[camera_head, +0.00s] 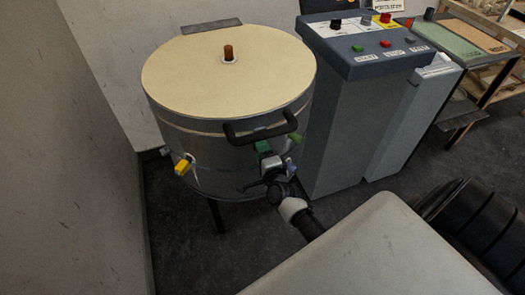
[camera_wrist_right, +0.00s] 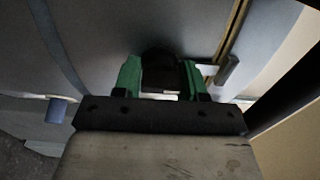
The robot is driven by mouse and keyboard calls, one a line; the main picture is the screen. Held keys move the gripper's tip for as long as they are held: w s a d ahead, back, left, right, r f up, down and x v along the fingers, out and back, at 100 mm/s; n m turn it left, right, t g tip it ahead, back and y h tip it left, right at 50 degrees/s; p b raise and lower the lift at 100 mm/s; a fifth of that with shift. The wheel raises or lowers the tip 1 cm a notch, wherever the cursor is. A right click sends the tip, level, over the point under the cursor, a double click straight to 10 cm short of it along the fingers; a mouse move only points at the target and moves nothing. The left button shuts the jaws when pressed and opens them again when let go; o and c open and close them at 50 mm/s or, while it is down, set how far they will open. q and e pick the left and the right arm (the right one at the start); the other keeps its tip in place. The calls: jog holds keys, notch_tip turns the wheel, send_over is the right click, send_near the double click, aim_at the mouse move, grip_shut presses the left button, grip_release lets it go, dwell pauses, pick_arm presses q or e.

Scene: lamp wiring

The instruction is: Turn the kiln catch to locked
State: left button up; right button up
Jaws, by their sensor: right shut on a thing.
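The kiln (camera_head: 229,75) is a round grey drum with a cream lid and a black bar handle (camera_head: 260,130) at its front rim. My right gripper (camera_head: 264,150) is at the kiln's front wall, just below that handle. In the right wrist view its green fingers (camera_wrist_right: 161,80) are shut on a dark part, which looks like the kiln catch (camera_wrist_right: 160,58). The fingers and wrist hide most of the catch, so I cannot tell its turn position. My left gripper is not in view.
A grey control console (camera_head: 365,45) with knobs and buttons stands right of the kiln. A yellow part (camera_head: 183,166) sticks out of the kiln's left side. A grey wall (camera_head: 65,150) is close on the left. A bench (camera_head: 470,40) stands at the back right.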

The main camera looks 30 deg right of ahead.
jog(key=shift+r, duration=0.2)
jog(key=o, duration=0.9)
jog(key=shift+f, duration=0.1)
jog(key=shift+s+a+f, duration=0.1)
jog(key=shift+s, duration=0.2)
jog(key=v, duration=1)
jog(key=shift+a, duration=0.1)
